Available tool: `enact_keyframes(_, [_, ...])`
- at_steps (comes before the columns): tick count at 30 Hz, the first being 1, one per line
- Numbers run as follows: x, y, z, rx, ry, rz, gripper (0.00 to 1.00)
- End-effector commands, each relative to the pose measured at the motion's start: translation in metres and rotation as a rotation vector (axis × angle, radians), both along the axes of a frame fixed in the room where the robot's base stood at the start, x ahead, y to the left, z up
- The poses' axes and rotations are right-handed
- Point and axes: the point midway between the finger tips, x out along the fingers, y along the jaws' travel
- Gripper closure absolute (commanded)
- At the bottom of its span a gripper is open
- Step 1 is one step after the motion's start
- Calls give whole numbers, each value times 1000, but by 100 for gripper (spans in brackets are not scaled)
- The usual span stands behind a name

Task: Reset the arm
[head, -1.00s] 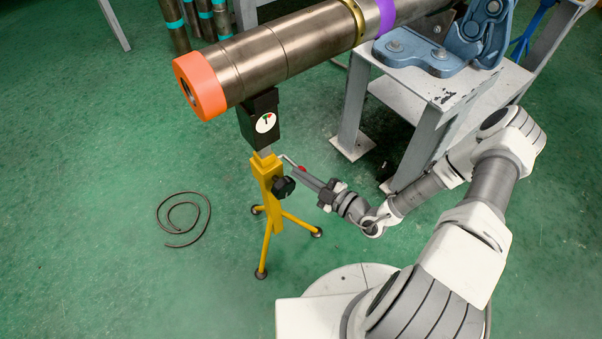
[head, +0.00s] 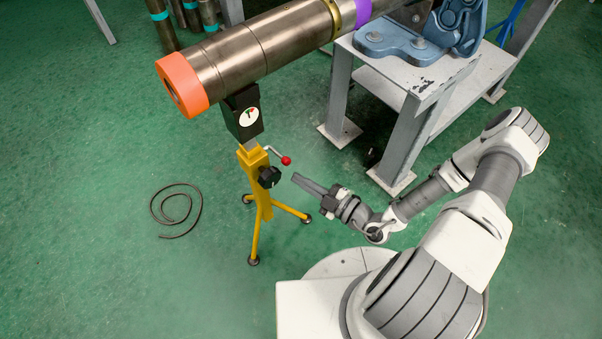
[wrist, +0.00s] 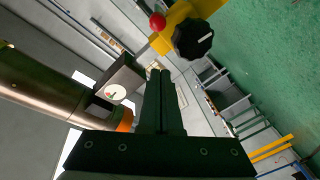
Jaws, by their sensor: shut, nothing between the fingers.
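My gripper (head: 296,178) is shut and empty in the head view, to the right of the yellow pipe stand (head: 254,178) and apart from it. In the wrist view my gripper's fingers (wrist: 159,75) lie together with nothing between them. The stand's red-tipped lever (head: 286,160) is just above and left of the fingertips in the head view. Its red ball also shows in the wrist view (wrist: 157,21). The black knob (head: 269,177) on the stand is left of the fingertips. My arm is bent over my base at the lower right.
A steel pipe (head: 262,43) with an orange end cap (head: 183,84) rests on the stand's black head (head: 242,112). A grey metal table (head: 428,78) carries a blue vise (head: 390,42). A cable (head: 176,211) lies on the green floor at left. Open floor surrounds the stand's front.

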Motion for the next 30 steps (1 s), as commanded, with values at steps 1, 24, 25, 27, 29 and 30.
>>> enact_keyframes(1, [-2, 0, 0, 1, 1, 1, 100])
enact_keyframes(24, [-9, -6, 36, -209, -268, 200, 100])
enact_keyframes(25, [-9, -6, 42, -244, -315, 235, 100])
enact_keyframes(27, [-12, -6, 56, -324, -432, 318, 100])
enact_keyframes(29, [-15, -7, 68, -390, -532, 388, 100])
enact_keyframes(30, [-17, -7, 76, -431, -600, 437, 100])
